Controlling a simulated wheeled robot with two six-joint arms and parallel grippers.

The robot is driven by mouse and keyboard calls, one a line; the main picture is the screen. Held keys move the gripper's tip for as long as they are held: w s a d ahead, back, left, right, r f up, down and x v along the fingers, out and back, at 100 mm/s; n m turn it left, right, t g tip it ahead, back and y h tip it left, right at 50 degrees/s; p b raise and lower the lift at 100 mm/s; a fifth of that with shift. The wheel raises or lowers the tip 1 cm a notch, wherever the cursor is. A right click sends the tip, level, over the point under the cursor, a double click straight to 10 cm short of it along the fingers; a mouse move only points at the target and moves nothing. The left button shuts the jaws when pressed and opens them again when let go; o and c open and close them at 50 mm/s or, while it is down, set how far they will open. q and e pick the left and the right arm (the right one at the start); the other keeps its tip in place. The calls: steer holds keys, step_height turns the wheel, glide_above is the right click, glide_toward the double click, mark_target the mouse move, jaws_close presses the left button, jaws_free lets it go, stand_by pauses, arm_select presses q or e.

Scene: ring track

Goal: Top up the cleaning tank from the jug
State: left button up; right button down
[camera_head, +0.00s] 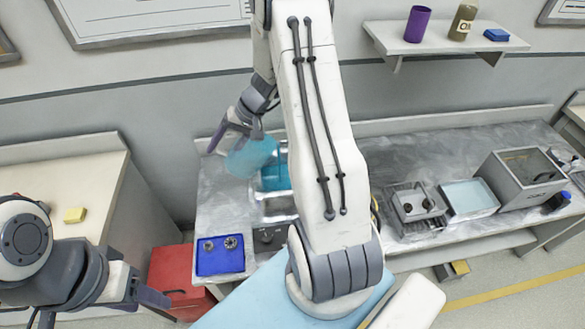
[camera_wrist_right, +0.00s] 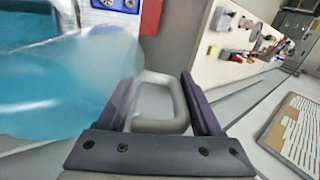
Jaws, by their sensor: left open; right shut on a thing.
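My right gripper (camera_head: 236,135) is shut on the handle of a translucent blue jug (camera_head: 250,158). The jug appears tilted, close above the cleaning tank (camera_head: 279,207), a metal basin with teal liquid. My right arm hides part of the tank. In the right wrist view the jug handle (camera_wrist_right: 150,126) is between the fingers of my right gripper (camera_wrist_right: 163,88), and the jug body (camera_wrist_right: 85,85) with blue liquid is at the left. Whether liquid is flowing out is not clear. My left gripper (camera_head: 100,306) is open and empty at the lower left, away from the jug.
A blue tray (camera_head: 220,268) with small round parts lies in front of the tank. A red box (camera_head: 172,275) stands below the bench. A basket (camera_head: 413,205), a pale blue bath (camera_head: 468,198) and a grey tank (camera_head: 520,180) are at the right. A yellow sponge (camera_head: 75,215) lies on the left counter.

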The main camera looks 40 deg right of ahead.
arm_select(q)
steer(key=shift+d+f+b, duration=0.1)
steer(key=shift+f+b, duration=0.25)
arm_select(e)
steer(key=shift+s+d+r+t+y, duration=0.15)
steer(key=shift+d+r+t+y, duration=0.15)
steer(key=shift+y, duration=0.1)
stand_by(0.9)
